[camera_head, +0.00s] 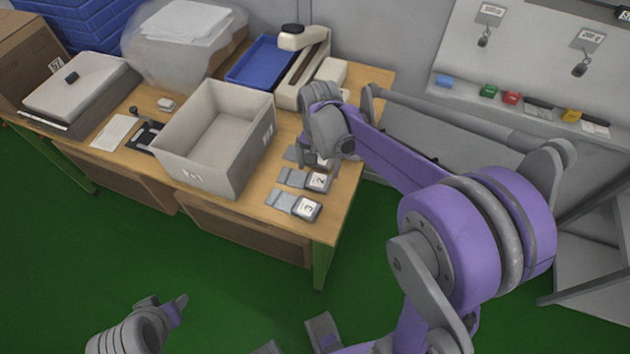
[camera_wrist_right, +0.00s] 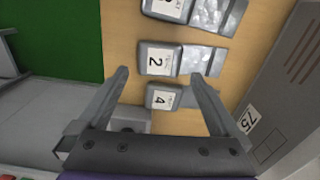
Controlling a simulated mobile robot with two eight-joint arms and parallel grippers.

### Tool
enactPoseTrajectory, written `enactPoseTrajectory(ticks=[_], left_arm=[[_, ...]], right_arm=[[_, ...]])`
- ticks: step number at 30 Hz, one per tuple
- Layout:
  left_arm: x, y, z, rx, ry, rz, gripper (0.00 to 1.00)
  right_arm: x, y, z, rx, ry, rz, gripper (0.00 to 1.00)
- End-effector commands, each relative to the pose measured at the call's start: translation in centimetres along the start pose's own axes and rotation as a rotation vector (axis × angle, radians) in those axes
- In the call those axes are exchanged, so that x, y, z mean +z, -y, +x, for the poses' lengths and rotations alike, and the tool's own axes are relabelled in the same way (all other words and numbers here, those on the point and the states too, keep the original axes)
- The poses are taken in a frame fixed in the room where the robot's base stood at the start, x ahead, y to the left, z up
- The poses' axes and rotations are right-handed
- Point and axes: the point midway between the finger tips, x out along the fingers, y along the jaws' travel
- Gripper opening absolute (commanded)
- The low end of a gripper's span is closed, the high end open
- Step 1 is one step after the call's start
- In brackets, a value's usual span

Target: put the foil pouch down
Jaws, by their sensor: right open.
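Several foil pouches with numbered white labels lie in a row near the table's right edge. Pouch 3 (camera_head: 294,205) and pouch 2 (camera_head: 304,180) lie clear; pouch 4 (camera_head: 292,154) is partly hidden by my right gripper (camera_head: 316,160). In the right wrist view my right gripper (camera_wrist_right: 160,74) is open, with pouch 4 (camera_wrist_right: 166,98) between its fingers and pouch 2 (camera_wrist_right: 160,59) just beyond the tips. Whether the fingers touch pouch 4 cannot be told. My left gripper (camera_head: 168,306) hangs over the green floor, away from the table; its jaw opening is unclear.
A large open grey bin (camera_head: 205,165) stands left of the pouches on the wooden table (camera_head: 150,90). A blue tray (camera_head: 262,62) and a cream device (camera_head: 301,75) stand behind. In the wrist view a grey box labelled 75 (camera_wrist_right: 285,95) is close at right.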

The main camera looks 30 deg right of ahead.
Motion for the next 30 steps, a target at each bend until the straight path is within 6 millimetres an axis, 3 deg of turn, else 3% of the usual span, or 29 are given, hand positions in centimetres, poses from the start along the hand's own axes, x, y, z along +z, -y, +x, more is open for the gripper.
enactPoseTrajectory(ticks=[12,21,30], left_arm=[[0.2,0.0,0.2,0.0,0.001,0.0,0.5],[0.2,0.0,0.2,0.0,0.001,0.0,0.5],[0.2,0.0,0.2,0.0,0.001,0.0,0.5]], right_arm=[[0.1,0.0,5.0,0.0,0.0,-0.001,1.0],[0.1,0.0,5.5,0.0,0.0,-0.001,1.0],[0.1,0.0,5.5,0.0,0.0,-0.001,0.46]])
